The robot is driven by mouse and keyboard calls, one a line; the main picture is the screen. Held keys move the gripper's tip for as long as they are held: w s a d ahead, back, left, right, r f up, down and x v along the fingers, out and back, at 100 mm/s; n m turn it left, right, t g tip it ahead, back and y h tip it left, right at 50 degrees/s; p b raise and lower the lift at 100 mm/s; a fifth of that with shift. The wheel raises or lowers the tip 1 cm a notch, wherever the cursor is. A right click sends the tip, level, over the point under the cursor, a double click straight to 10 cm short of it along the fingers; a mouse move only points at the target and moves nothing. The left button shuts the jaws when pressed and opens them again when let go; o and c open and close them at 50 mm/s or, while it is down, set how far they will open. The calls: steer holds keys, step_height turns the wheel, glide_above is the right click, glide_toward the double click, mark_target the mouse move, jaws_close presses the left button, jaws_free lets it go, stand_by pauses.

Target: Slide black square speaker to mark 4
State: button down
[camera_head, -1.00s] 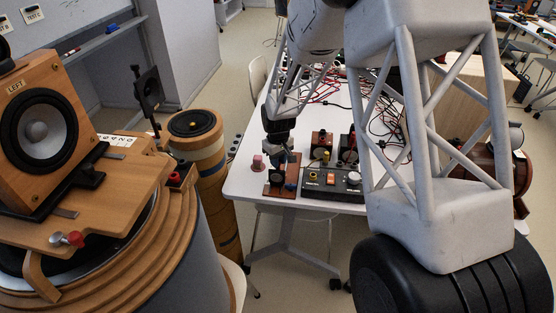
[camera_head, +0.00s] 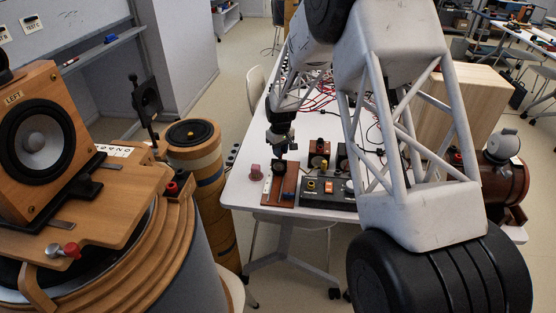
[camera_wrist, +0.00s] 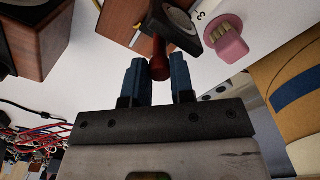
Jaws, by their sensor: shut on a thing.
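The black square speaker (camera_wrist: 180,14) shows its grey cone at the top of the wrist view. A dark red handle (camera_wrist: 160,66) joins it. My gripper (camera_wrist: 160,82) is shut on this handle, with one blue finger on each side. A white scale strip with a figure 3 lies beside the speaker. In the head view my gripper (camera_head: 284,150) points down over the small speaker (camera_head: 279,167), on a reddish-brown board (camera_head: 280,198) near the white table's front left corner. The other marks are too small or hidden to read.
A pink block (camera_head: 255,172) stands just left of the board. A black control box (camera_head: 325,194) and small wooden boxes stand close on its right. Red and black cables lie behind. A large wooden speaker (camera_head: 40,135) stands at the left, off the table (camera_head: 240,195).

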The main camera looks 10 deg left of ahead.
steer(key=shift+w+r, duration=0.1)
steer(key=shift+w, duration=0.75)
steer(key=c, duration=1)
jaws_free()
steer(key=shift+o, duration=0.2)
step_height(320, 180, up, 8)
steer(key=shift+d, duration=0.1)
